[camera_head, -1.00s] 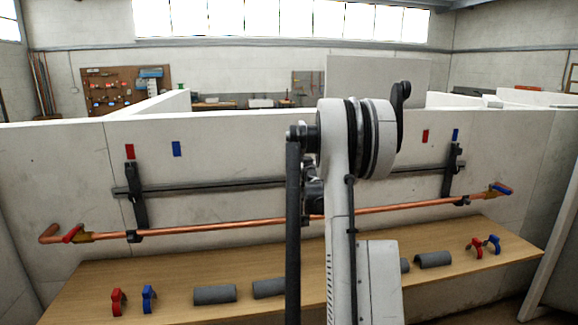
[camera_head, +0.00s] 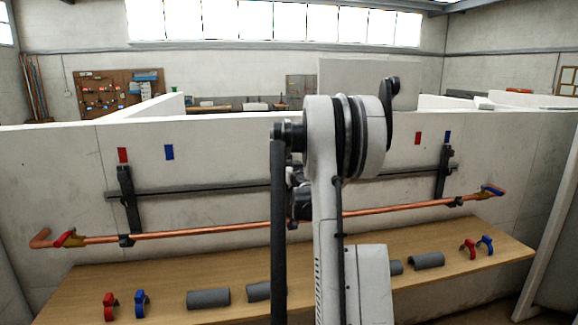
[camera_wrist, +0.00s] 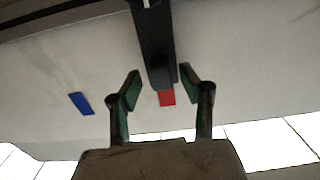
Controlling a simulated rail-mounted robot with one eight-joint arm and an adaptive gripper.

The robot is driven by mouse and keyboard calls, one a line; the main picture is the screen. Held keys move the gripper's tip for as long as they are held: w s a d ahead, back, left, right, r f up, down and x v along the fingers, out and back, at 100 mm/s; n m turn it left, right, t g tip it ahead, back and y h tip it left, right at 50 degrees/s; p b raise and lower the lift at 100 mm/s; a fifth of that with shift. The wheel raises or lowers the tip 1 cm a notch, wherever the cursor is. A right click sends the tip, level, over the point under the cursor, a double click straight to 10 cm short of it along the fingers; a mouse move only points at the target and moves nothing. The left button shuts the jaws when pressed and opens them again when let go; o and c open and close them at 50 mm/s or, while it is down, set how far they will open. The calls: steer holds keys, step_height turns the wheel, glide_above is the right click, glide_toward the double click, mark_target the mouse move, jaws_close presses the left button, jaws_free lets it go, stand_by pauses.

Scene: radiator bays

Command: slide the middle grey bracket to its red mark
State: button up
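In the wrist view the middle grey bracket (camera_wrist: 155,45) is a dark upright bar running down from the top edge. Its end sits between the fingertips of my gripper (camera_wrist: 161,76), which are open with a gap on both sides. A red mark (camera_wrist: 167,98) is on the wall just beyond the bracket's end, roughly in line with it and slightly right of its centre. A blue mark (camera_wrist: 81,103) lies further left. In the head view my arm hides the gripper, the middle bracket's upright and its marks.
A dark rail (camera_head: 215,190) crosses the white wall, with a left bracket (camera_head: 129,200) and right bracket (camera_head: 442,172). A copper pipe (camera_head: 200,233) runs below. Grey sleeves (camera_head: 208,298) and red and blue clips (camera_head: 140,303) lie on the wooden bench (camera_head: 75,300).

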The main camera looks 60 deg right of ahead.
steer(key=v, duration=1)
steer(key=shift+a, duration=0.15)
